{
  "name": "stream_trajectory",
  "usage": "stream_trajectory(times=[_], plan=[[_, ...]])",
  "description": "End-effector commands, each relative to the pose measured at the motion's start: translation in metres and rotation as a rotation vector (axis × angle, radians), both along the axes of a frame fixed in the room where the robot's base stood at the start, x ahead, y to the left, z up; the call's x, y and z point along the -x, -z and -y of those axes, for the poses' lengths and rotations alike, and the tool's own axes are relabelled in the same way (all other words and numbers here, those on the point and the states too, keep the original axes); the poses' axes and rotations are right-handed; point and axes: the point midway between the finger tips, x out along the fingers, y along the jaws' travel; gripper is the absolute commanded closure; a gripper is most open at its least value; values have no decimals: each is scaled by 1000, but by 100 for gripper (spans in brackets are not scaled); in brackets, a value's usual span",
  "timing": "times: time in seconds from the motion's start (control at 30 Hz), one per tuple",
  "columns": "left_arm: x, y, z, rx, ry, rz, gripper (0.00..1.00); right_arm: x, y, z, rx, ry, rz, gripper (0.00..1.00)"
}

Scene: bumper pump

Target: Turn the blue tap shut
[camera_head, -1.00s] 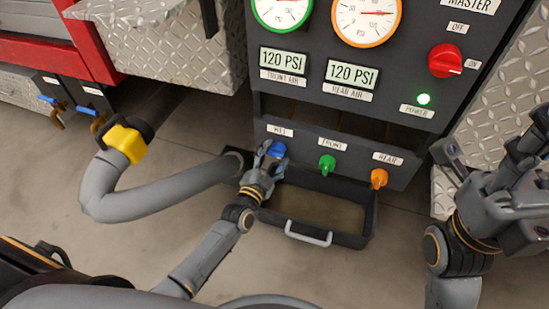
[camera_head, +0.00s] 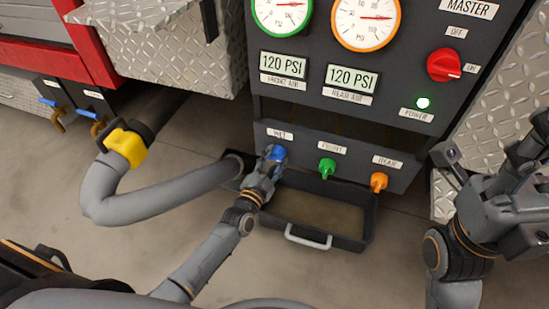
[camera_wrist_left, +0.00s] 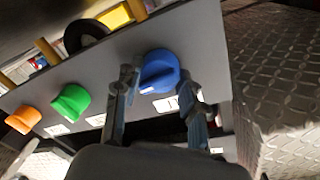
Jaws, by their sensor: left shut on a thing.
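The blue tap (camera_head: 278,152) is the left one of three in a row, under the WET label on the dark panel. My left gripper (camera_head: 268,162) is at this tap, shut on it and partly covering it. In the left wrist view the round blue tap (camera_wrist_left: 160,68) sits between the two fingers of the left gripper (camera_wrist_left: 157,84), one on each side. My right gripper (camera_head: 525,150) is raised at the right edge, away from the taps, and I cannot tell its opening.
The green tap (camera_head: 327,168) and orange tap (camera_head: 378,181) are to the right. A dark drip tray (camera_head: 347,240) with a grey handle (camera_head: 308,238) lies below. A grey hose (camera_head: 160,195) with a yellow fitting (camera_head: 127,146) lies left of my left arm. The red master switch (camera_head: 444,65) is above.

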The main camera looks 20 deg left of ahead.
Motion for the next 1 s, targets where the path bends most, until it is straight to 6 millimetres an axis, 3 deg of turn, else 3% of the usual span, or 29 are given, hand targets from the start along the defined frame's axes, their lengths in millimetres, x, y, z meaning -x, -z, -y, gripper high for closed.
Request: stream_trajectory(times=[1.0], plan=[[0,2,1,917,0,-31,91,-2,11,2,-4,-2,-60,60]])
